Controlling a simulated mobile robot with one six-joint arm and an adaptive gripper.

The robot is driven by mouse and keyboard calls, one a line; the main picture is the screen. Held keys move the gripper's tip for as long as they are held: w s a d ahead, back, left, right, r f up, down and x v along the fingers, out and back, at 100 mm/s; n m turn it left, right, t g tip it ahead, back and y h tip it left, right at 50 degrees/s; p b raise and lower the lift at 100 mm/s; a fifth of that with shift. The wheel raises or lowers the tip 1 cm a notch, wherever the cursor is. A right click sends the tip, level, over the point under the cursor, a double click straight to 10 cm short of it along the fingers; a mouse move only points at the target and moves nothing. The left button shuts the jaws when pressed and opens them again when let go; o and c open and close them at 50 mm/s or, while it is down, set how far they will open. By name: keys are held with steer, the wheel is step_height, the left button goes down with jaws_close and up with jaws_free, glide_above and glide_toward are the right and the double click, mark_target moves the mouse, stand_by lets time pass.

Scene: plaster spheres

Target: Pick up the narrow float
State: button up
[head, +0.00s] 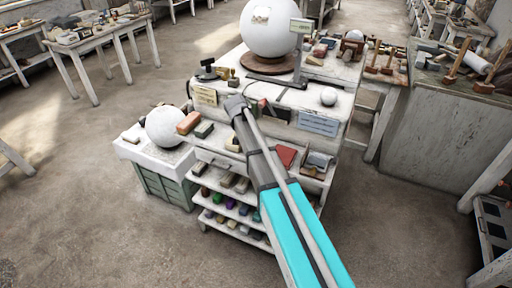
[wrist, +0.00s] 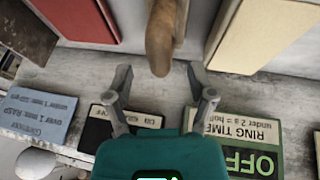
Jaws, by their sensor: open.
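In the wrist view, my gripper (wrist: 159,74) is open, with one finger on each side and nothing held. A brown, rounded wooden handle (wrist: 160,38) comes down from the top edge, its near end between the fingertips with gaps on both sides. A pale strip lies beside the handle. This looks like the narrow float, but most of it is out of the frame. In the head view, my arm reaches over the white stepped stand (head: 342,84); I cannot make out the fingers or the float there.
In the wrist view, a red block (wrist: 82,14) lies left of the handle and a cream block (wrist: 268,30) right. A blue card (wrist: 38,112) and a green-edged card (wrist: 245,135) are nearby. In the head view, a large white sphere (head: 270,28) tops the stand.

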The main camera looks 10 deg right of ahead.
steer(key=shift+b+x, duration=1.1)
steer(key=shift+x, duration=0.45)
jaws_close()
